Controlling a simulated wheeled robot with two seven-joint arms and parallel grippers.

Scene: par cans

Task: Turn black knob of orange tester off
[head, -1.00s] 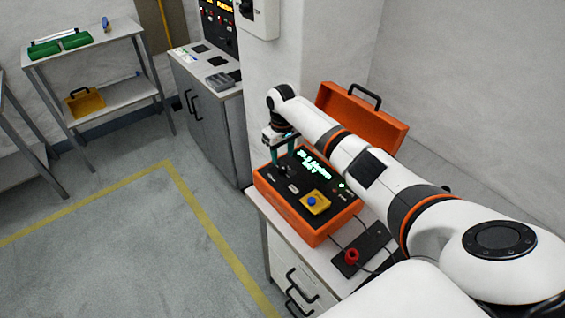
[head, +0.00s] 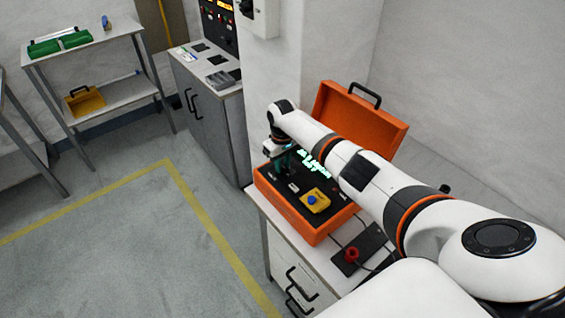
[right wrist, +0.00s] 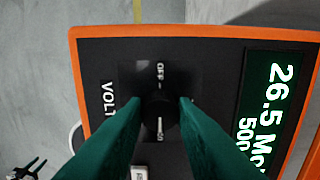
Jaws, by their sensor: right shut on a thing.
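The orange tester (head: 300,222) is an open case on a white cabinet, with a black panel and a lit display; its panel also fills the right wrist view (right wrist: 205,70). In the head view, the right gripper (head: 281,167) reaches down to the panel's left part and hides the knob. My left gripper is not in view.
A yellow box with a blue button (head: 315,201) sits on the panel. The raised orange lid (head: 360,118) stands behind. A red button (head: 351,256) on a black plate lies in front, with cables. Open floor lies left.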

